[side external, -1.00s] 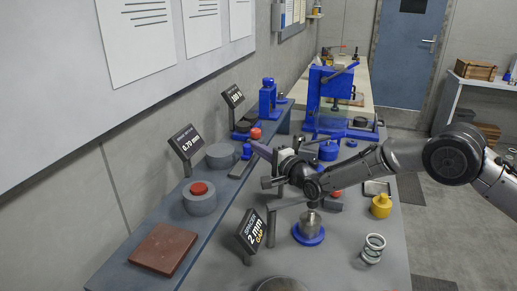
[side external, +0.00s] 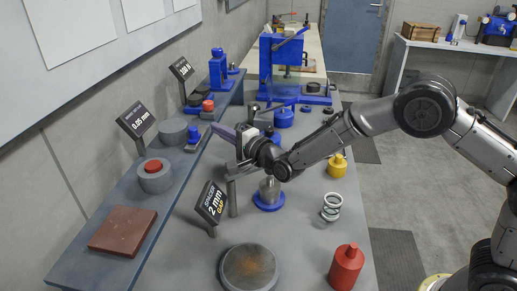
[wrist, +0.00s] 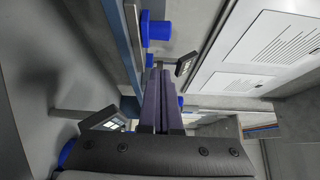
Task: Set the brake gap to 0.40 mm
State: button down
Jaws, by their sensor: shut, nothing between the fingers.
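The brake display (side external: 136,122) is a tilted dark sign on the raised ledge at left; it reads 0.05 mm. Beside it is a thick grey disc (side external: 173,132). A small blue part (side external: 194,134) sits at the disc's right side, close to the ledge edge. My gripper (side external: 214,127) has purple fingers, shut and empty, pointing left just right of the blue part, apparently with a small space between. In the wrist view my shut fingers (wrist: 157,73) point up the picture toward a blue knob (wrist: 156,29); contact there is unclear.
A spacer sign (side external: 211,204) reading 2 mm gap stands under my wrist. Near it are a metal cylinder on a blue base (side external: 269,196), a spring (side external: 331,207), a red weight (side external: 346,268) and a grey ring with a red button (side external: 155,177). A blue press (side external: 283,68) stands behind.

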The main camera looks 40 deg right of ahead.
jog(key=s+d, duration=0.3)
jog(key=s, duration=1.2)
jog(key=m+y, duration=0.1)
jog(key=m, duration=3.3)
send_near(194, 134)
jog(key=w+a, duration=0.1)
jog(key=a, duration=0.2)
jog(key=w+a, duration=0.1)
jog(key=shift+w+a+f, duration=0.15)
jog(key=shift+w+a, duration=0.1)
jog(key=shift+w, duration=0.05)
jog(key=w, duration=0.1)
jog(key=w+d, duration=0.1)
jog(key=w, duration=0.1)
jog(key=shift+d, duration=0.25)
jog(key=shift+w+d, duration=0.2)
jog(key=shift+w, duration=0.15)
